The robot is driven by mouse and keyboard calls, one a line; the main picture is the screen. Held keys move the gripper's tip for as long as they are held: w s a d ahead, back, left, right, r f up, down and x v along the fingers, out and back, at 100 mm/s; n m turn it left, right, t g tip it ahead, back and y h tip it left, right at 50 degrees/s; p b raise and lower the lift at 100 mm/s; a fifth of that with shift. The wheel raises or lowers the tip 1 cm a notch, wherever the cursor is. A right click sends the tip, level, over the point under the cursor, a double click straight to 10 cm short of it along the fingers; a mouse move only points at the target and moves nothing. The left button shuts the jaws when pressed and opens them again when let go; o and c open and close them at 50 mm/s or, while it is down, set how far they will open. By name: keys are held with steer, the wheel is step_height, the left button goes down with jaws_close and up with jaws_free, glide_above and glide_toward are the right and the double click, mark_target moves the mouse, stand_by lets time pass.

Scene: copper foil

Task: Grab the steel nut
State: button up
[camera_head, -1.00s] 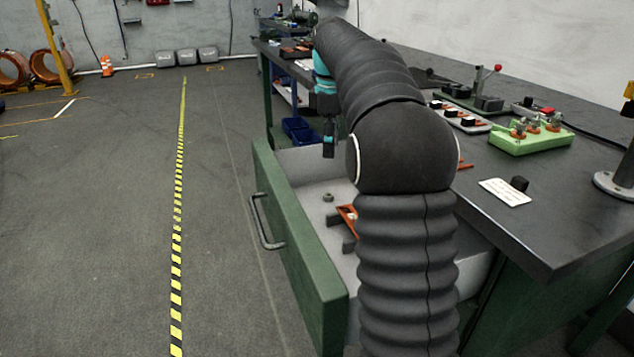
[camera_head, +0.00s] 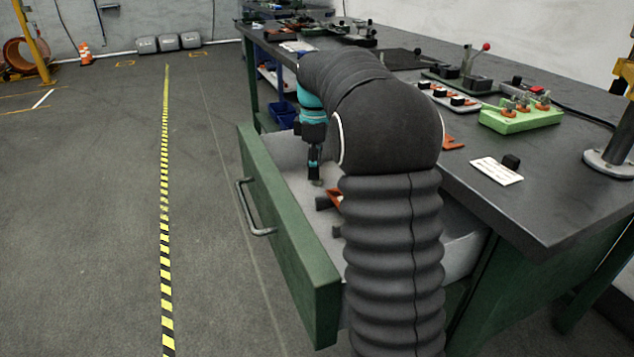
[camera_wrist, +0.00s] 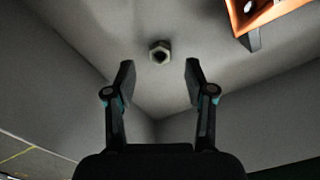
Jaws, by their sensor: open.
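The steel nut (camera_wrist: 159,51) lies on the grey floor of the open drawer. In the wrist view it sits just beyond my two fingertips, centred between them and apart from both. In the head view the nut (camera_head: 318,183) is a small spot under my gripper (camera_head: 314,172), partly hidden by it. My gripper (camera_wrist: 159,77) is open and empty, pointing down into the drawer. The green-fronted drawer (camera_head: 285,235) is pulled out from the bench.
An orange part (camera_wrist: 268,14) with a dark piece lies in the drawer, right of the nut; in the head view my arm partly covers it. Drawer walls stand close around my fingers. The bench top (camera_head: 545,205) holds a green block (camera_head: 520,117) and a white card (camera_head: 497,171).

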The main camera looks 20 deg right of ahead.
steer(key=shift+f, duration=1.4)
steer(key=shift+c, duration=0.2)
jaws_close()
